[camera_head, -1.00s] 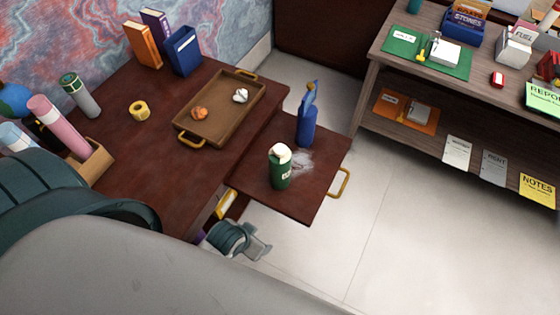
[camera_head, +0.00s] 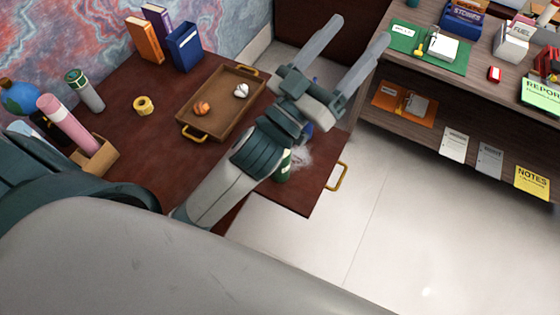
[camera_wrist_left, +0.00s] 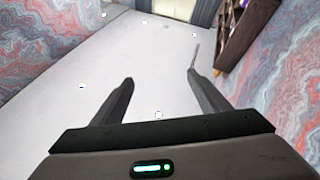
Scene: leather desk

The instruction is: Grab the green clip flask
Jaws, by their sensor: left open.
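A green flask (camera_head: 284,169) with a white lid in the earlier frame stands on the pull-out leaf at the desk's right side. My left gripper and forearm now hide most of it in the head view; only a green strip of its body shows. My left gripper (camera_head: 358,32) is open and empty, its fingers pointing up and right, past the flask in the picture. It also shows open in the left wrist view (camera_wrist_left: 160,78), with no flask in sight. My right gripper is not in view.
A blue bottle (camera_head: 308,131) is mostly hidden behind my left gripper. A brown tray (camera_head: 221,119) holds two crumpled balls. A grey flask with a green top (camera_head: 86,92), a yellow tape roll (camera_head: 143,105) and upright books (camera_head: 184,49) stand on the desk. Shelves (camera_head: 460,100) are at right.

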